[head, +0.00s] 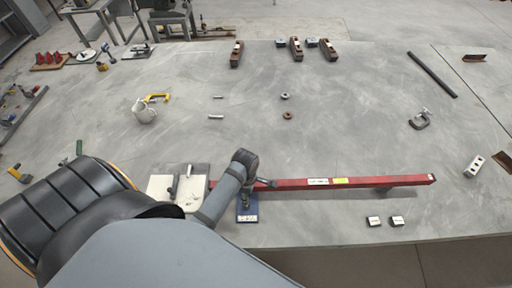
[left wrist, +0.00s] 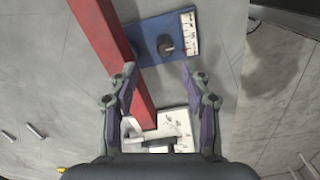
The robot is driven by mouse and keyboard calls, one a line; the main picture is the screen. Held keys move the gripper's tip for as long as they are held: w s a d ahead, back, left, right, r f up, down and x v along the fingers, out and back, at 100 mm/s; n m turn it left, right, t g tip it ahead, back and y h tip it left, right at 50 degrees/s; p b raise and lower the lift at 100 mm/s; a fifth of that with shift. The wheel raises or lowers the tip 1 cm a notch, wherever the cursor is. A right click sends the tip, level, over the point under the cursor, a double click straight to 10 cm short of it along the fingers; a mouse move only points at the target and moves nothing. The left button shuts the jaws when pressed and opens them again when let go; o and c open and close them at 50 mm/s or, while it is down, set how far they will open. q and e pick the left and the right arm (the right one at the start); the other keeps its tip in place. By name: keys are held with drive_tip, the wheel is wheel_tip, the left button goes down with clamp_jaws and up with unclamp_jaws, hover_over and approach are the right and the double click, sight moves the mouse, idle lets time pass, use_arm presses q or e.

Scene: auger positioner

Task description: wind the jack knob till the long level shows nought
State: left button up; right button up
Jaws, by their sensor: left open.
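The long red level (head: 388,182) lies across the front of the table, and its left part crosses the left wrist view (left wrist: 108,42). A yellow patch (head: 341,181) and a white patch sit on it; no reading is legible. A blue plate (left wrist: 146,33) with a dark round knob (left wrist: 165,46) and a white scale strip (left wrist: 189,34) lies beside the level; the plate also shows in the head view (head: 247,218). My left gripper (left wrist: 159,68) is open and empty, its fingertips pointing toward the knob, apart from it in the picture. My right gripper is out of view.
White plates (head: 158,187) with a dark-handled clamp stand left of the blue plate. Two small blocks (head: 374,221) lie near the front edge. The middle table is mostly clear.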

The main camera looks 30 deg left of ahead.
use_arm(q)
drive_tip(key=shift+s+f, duration=0.75)
drive_tip(key=shift+f, duration=0.1)
wheel_tip(320, 180, down, 4)
drive_tip(key=shift+w+r+p, duration=0.1)
drive_tip(key=shift+r+p, duration=0.05)
drive_tip(key=shift+p, duration=0.3)
drive_tip(key=f, duration=0.4)
drive_tip(key=shift+w, duration=0.35)
drive_tip(key=shift+s+f, duration=0.1)
drive_tip(key=shift+f, duration=0.2)
drive_tip(key=shift+s+f, duration=0.1)
drive_tip(key=shift+c, duration=0.6)
clamp_jaws()
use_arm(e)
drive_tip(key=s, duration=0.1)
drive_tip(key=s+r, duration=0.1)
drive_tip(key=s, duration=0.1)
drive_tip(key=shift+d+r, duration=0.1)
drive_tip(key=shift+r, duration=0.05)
